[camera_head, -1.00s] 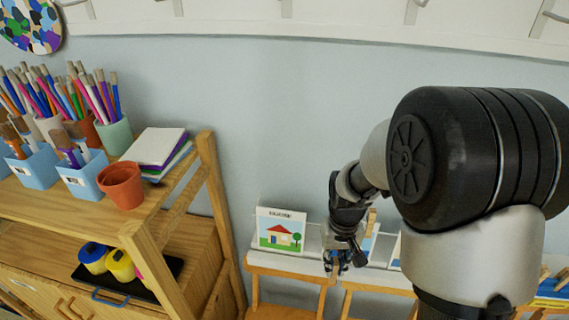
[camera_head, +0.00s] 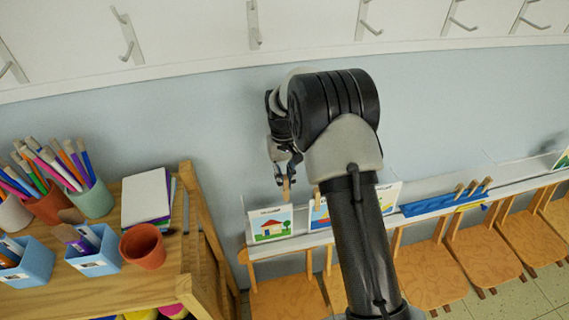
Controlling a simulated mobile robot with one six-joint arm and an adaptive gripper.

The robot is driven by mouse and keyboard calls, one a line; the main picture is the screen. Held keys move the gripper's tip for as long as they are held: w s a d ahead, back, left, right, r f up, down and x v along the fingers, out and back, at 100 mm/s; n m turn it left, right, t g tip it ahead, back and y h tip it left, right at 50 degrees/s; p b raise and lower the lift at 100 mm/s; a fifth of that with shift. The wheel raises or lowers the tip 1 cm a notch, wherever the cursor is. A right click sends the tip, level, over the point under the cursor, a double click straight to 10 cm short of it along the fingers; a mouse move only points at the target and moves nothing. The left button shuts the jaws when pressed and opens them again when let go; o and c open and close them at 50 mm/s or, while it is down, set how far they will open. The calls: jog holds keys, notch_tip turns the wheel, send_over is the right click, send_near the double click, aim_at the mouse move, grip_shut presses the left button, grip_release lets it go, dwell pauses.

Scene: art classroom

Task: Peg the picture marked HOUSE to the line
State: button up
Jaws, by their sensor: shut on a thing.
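The picture marked HOUSE (camera_head: 270,225), a white card with a red-roofed house and a tree, leans upright on the white ledge along the wall, left of centre. My gripper (camera_head: 286,180) is above its upper right corner in the picture, shut on a small wooden peg (camera_head: 286,190) that points down. The peg appears apart from the card, though depth is hard to judge. My arm hides part of the ledge and the cards to the right. I cannot make out the line in this view.
A second wooden peg (camera_head: 317,198) shows beside another picture card (camera_head: 321,216). A blue tray (camera_head: 425,207) with several pegs lies further right on the ledge. Chairs (camera_head: 432,273) stand below. A wooden shelf (camera_head: 187,225) with pots and brushes is at left; hooks (camera_head: 253,25) line the wall above.

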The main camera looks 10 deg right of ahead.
jog(key=shift+w+a+r, duration=0.1)
jog(key=shift+w+r, duration=0.05)
jog(key=shift+f, duration=0.25)
notch_tip(320, 180, down, 9)
jog(key=b, duration=0.5)
jog(key=shift+b, duration=0.4)
dwell(0.7)
dwell(0.3)
jog(key=o, duration=0.9)
jog(key=shift+o, duration=0.4)
jog(key=shift+o, duration=0.8)
